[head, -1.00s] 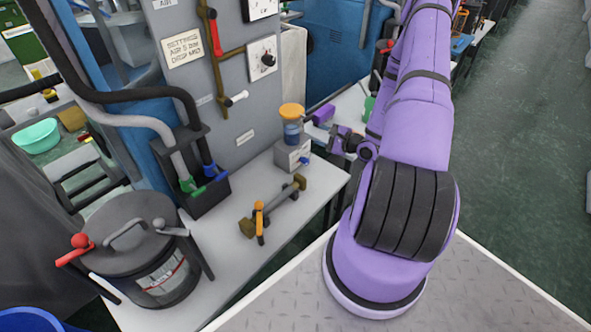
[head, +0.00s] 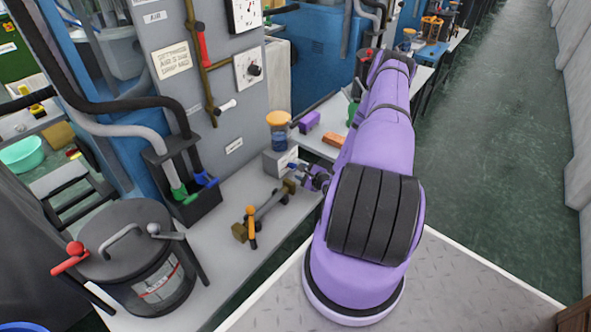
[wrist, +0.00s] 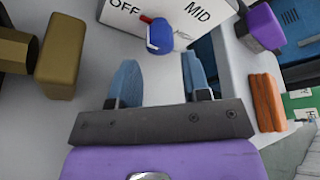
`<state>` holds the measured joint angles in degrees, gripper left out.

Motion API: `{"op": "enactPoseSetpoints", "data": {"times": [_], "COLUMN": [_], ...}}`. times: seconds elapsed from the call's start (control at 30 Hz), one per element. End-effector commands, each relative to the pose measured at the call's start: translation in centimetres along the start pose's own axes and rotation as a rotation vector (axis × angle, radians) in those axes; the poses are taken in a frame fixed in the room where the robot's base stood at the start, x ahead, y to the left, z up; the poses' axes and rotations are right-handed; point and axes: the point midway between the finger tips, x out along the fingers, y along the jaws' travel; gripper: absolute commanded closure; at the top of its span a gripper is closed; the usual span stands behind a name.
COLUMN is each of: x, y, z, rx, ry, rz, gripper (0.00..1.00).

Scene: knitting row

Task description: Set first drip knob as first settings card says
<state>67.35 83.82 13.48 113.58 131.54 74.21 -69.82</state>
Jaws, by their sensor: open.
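The first settings card (head: 170,59) is on the grey panel in the head view; its small print appears to read AIR 5 bar, DRIP MID. The drip box (head: 277,165) stands on the bench under an orange-capped blue cup (head: 279,128). In the wrist view its white face carries OFF and MID labels and a blue drip knob (wrist: 160,36). A red pointer (wrist: 146,18) on the knob leans toward OFF. My gripper (wrist: 159,66) is open, its two blue fingers short of the knob, which lies between their lines. In the head view my gripper (head: 314,178) is beside the box.
A brass-ended bar with an orange lever (head: 251,225) lies left of my gripper. A purple block (head: 309,121) and an orange-brown block (wrist: 267,102) are on the right. A lidded pot (head: 135,255) stands at front left. The aisle floor is clear.

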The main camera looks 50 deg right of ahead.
Motion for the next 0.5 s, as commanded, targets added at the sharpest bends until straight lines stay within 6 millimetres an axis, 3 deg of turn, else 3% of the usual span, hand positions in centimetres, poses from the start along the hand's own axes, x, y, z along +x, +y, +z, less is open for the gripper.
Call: {"op": "enactPoseSetpoints", "data": {"times": [0.2,0.5], "x": [3.1,4.5], "y": [0.0,0.0], "z": [0.0,0.0], "rx": [-0.001,0.0], "ry": [-0.001,0.0], "rz": [0.0,0.001], "gripper": [0.57,0.57]}}
